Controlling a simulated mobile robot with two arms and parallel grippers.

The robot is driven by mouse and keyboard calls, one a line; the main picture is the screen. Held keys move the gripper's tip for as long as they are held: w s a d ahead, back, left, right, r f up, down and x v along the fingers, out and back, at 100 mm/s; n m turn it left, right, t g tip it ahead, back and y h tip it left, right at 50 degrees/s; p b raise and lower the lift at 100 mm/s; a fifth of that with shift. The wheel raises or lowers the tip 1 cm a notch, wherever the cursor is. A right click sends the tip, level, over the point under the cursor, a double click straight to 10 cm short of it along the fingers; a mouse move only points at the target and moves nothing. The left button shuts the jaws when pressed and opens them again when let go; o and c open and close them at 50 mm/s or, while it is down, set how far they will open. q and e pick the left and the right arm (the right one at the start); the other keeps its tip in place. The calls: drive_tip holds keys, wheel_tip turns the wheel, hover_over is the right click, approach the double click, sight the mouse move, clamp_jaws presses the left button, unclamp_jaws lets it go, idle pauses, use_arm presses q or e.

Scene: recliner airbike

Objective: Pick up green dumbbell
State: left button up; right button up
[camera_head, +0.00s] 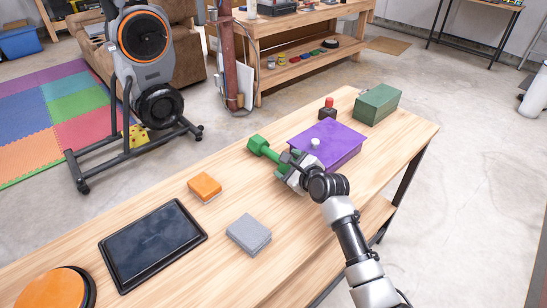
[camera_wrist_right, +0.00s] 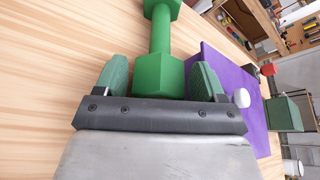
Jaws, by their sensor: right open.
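The green dumbbell (camera_head: 266,150) lies on the wooden table (camera_head: 150,214), left of the purple box (camera_head: 340,153). My right gripper (camera_head: 287,163) is at the dumbbell's near end. In the right wrist view, the dumbbell (camera_wrist_right: 161,45) points away from me. Its near head sits between the two green finger pads of my right gripper (camera_wrist_right: 160,80), with a gap visible on each side. The gripper is open. My left gripper is not in view.
The purple box with its white knob (camera_head: 315,143) stands close on the right of the gripper. A red-topped button (camera_head: 327,108) and a green box (camera_head: 378,104) stand farther back. An orange block (camera_head: 204,187), grey block (camera_head: 248,234) and black tray (camera_head: 153,243) lie to the left.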

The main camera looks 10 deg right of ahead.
drive_tip(key=shift+w+a+f, duration=0.25)
drive_tip(key=shift+w, duration=0.35)
drive_tip(key=c, duration=0.4)
clamp_jaws()
drive_tip(key=shift+r, duration=0.3)
